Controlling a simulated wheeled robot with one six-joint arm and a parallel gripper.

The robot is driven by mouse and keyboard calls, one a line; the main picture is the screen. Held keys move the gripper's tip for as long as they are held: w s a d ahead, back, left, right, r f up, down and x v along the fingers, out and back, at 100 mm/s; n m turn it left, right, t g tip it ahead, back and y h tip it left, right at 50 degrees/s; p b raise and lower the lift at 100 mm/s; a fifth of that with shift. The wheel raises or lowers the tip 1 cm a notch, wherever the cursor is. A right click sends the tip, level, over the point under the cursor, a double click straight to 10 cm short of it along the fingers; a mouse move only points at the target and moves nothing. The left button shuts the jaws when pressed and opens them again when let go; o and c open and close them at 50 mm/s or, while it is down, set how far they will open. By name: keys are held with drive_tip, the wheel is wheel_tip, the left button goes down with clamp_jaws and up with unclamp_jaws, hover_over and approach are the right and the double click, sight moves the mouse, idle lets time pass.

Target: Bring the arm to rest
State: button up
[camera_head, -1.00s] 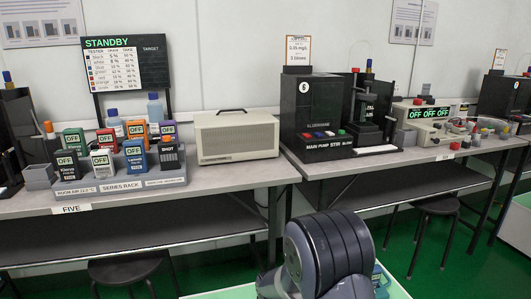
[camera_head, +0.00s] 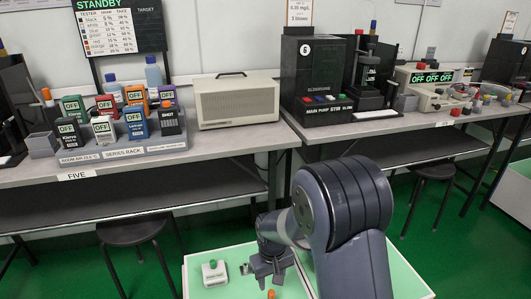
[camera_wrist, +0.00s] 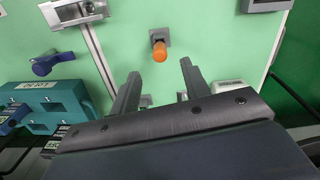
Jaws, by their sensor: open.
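My gripper (camera_head: 268,268) hangs over the green-topped tray (camera_head: 198,288) on my base, at the end of my folded arm. In the wrist view its two dark fingers (camera_wrist: 160,70) are apart, with nothing held between them. An orange-capped grey piece (camera_wrist: 160,47) is on the green surface beyond the fingertips and apart from them. An orange top also shows just below the gripper in the head view (camera_head: 271,294).
A white device with a green button (camera_head: 213,272) is on the tray. A teal device (camera_wrist: 65,100) and a blue knob (camera_wrist: 53,63) show in the wrist view. The bench (camera_head: 215,155) holds testers and a beige box (camera_head: 237,100). Stools (camera_head: 131,232) stand in front.

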sight(271, 291)
wheel_tip(271, 291, down, 8)
drive_tip(key=b, duration=0.2)
drive_tip(key=shift+r+b, duration=0.2)
drive_tip(key=shift+b, duration=0.15)
drive_tip(key=shift+r+p, duration=0.2)
drive_tip(key=shift+p, duration=0.15)
wheel_tip(271, 291, up, 8)
drive_tip(key=p, duration=0.5)
drive_tip(key=shift+r, duration=0.1)
